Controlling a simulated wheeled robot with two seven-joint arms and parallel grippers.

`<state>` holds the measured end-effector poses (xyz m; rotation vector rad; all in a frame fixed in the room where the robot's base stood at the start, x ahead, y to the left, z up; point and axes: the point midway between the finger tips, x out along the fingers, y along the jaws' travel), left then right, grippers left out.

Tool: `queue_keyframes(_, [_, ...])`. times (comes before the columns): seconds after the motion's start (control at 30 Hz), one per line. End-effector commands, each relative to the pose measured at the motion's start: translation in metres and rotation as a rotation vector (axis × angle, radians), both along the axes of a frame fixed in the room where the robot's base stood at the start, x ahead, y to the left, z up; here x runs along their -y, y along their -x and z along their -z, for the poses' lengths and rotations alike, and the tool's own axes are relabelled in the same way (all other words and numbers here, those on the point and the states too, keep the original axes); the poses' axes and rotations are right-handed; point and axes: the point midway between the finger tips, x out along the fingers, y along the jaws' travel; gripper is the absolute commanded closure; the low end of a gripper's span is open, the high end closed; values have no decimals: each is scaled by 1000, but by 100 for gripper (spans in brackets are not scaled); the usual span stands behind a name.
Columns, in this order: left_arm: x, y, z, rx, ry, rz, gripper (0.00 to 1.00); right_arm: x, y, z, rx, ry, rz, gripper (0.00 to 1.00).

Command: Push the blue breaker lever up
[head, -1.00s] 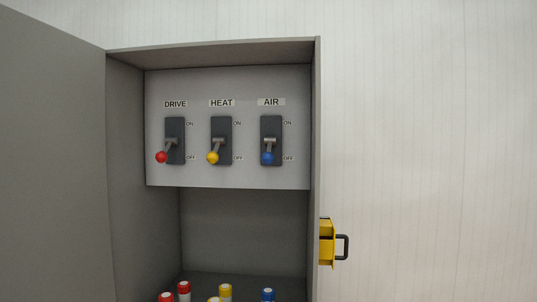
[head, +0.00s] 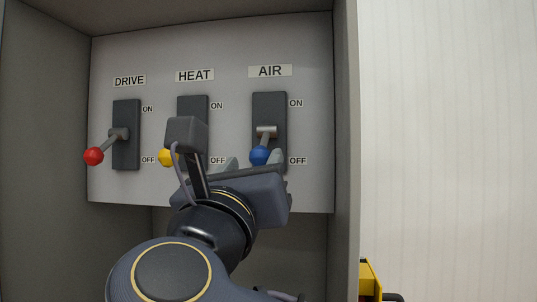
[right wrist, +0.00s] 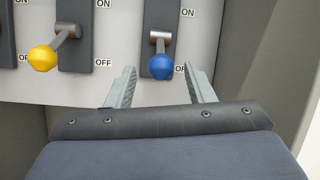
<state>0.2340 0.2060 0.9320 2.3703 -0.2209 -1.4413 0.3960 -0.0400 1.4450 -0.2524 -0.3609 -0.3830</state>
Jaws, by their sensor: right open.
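The blue breaker lever (head: 259,155) hangs down at OFF on the AIR switch plate (head: 270,105). It also shows in the right wrist view (right wrist: 161,66), with its ball just beyond and between the fingertips. My right gripper (right wrist: 163,78) is open and empty, one finger on each side of the blue ball and apart from it as far as I can tell. In the head view the right gripper (head: 255,160) is just below the blue ball, its fingers partly hidden behind its own body. My left gripper is not in view.
The red lever (head: 93,156) under DRIVE and the yellow lever (head: 165,157) under HEAT also point down at OFF. My right arm partly covers the HEAT switch. The cabinet's right side wall (head: 346,150) stands close to the AIR switch. A yellow part (head: 369,280) sits outside it.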

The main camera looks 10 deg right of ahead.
Motion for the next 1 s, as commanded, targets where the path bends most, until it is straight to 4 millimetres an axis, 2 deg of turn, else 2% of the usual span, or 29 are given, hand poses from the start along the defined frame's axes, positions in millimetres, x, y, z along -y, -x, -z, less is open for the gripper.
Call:
queue_keyframes(0.5, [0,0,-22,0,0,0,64,22,-59,-26,-7,-17,6,52])
queue_keyframes(0.87, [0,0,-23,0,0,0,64,25,-67,-28,-5,-16,5,52])
queue_keyframes(0.9, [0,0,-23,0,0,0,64,25,-66,-28,-6,-15,5,53])
queue_keyframes(1.0, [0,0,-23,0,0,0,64,25,-66,-28,-6,-15,5,66])
